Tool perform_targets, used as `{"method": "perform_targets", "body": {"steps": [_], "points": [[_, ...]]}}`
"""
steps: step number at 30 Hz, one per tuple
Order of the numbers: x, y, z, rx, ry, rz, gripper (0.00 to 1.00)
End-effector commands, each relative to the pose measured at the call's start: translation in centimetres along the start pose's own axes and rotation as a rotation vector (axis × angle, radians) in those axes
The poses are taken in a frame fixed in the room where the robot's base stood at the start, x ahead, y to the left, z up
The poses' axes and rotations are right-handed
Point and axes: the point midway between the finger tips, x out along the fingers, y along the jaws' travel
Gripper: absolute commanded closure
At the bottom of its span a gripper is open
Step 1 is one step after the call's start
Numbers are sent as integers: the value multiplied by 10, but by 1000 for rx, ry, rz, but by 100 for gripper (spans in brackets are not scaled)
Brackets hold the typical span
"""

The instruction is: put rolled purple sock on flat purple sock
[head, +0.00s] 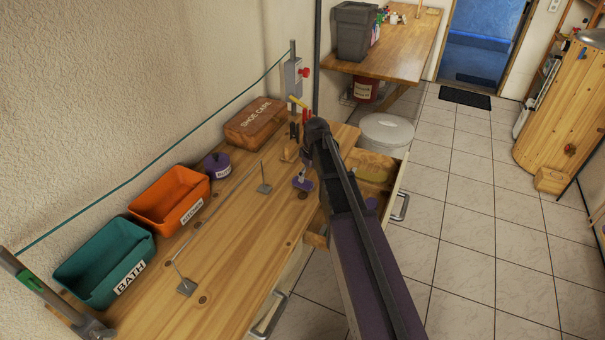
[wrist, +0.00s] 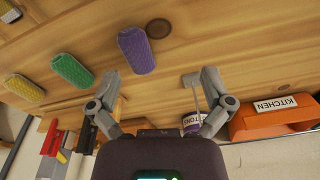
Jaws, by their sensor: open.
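A purple knit sock (wrist: 137,50), a rounded oblong, lies on the wooden worktop in the wrist view. I cannot tell for sure whether it is the rolled or the flat one. Purple also shows on the worktop by my gripper in the head view (head: 302,184). A second small purple piece (head: 371,203) shows in the open drawer, partly hidden by my arm; what it is I cannot make out. My gripper (wrist: 160,80) is open and empty above the worktop, its fingers apart, with the purple sock ahead of the left finger.
Green (wrist: 71,70) and yellow (wrist: 24,88) socks lie in a row beside the purple one. An orange KITCHEN bin (head: 168,199), teal BATH bin (head: 106,262), purple-lidded jar (head: 216,165) and SHOE CARE box (head: 254,123) line the wall. A low rail (head: 217,212) crosses the worktop.

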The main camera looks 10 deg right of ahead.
Motion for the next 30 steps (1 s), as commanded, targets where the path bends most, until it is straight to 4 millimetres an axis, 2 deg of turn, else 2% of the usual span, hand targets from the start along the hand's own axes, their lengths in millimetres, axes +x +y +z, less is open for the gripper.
{"method": "perform_targets", "body": {"steps": [1, 6, 9, 23, 30], "points": [[-16, 12, -15, -33, 6, -1, 0], [-31, 30, -37, -127, 22, -3, 0], [-34, 36, -43, -158, 27, -3, 0], [-34, 37, -46, -176, 30, -2, 0], [-25, 37, -46, -175, 30, -2, 0]]}}
